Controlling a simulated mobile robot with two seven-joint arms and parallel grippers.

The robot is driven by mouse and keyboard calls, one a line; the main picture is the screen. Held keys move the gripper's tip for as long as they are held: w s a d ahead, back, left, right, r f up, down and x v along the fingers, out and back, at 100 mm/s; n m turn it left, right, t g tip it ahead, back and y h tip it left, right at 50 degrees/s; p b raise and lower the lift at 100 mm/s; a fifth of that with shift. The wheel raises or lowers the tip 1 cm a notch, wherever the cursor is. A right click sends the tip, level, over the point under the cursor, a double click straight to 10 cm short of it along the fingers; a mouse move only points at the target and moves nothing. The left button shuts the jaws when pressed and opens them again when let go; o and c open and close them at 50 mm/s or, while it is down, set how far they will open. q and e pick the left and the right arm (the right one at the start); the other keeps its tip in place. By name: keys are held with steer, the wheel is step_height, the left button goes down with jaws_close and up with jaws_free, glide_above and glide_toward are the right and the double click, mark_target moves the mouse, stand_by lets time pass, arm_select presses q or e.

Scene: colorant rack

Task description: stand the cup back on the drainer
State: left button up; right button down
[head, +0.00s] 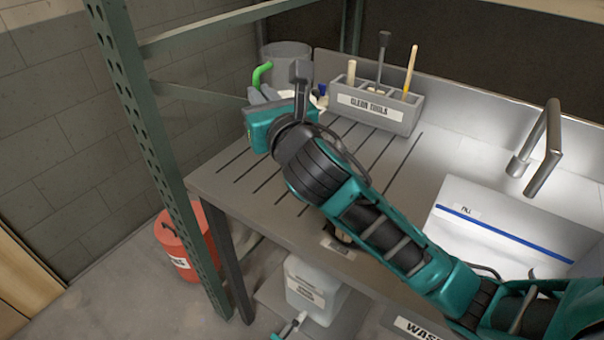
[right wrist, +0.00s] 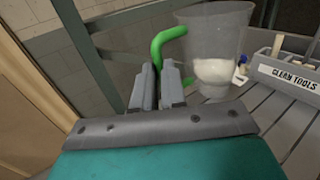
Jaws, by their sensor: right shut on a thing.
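The cup (head: 288,54) is a see-through grey beaker with a green handle (head: 262,73), at the far left corner of the drainer (head: 250,165), a grooved grey board. In the right wrist view the cup (right wrist: 222,40) looks about upright with something white in its lower part. My right gripper (head: 266,94) is shut on the green handle; its fingers (right wrist: 159,82) cover part of it. I cannot tell whether the cup's base touches the drainer; the gripper hides it. A teal and grey part at the bottom edge may be my left gripper (head: 287,328); its jaws are unclear.
A grey "CLEAN TOOLS" box (head: 375,104) with several tools stands behind the drainer, right of the cup. A green perforated post (head: 150,130) rises at the left. The sink (head: 490,228) and faucet (head: 540,150) are at the right. The drainer's front left is clear.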

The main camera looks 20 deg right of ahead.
step_height(320, 180, down, 18)
steer(key=b, duration=0.6)
steer(key=shift+s+f, duration=0.1)
steer(key=shift+s, duration=0.05)
steer(key=shift+f, duration=0.35)
steer(key=shift+f, duration=0.2)
steer(key=c, duration=1.2)
jaws_free()
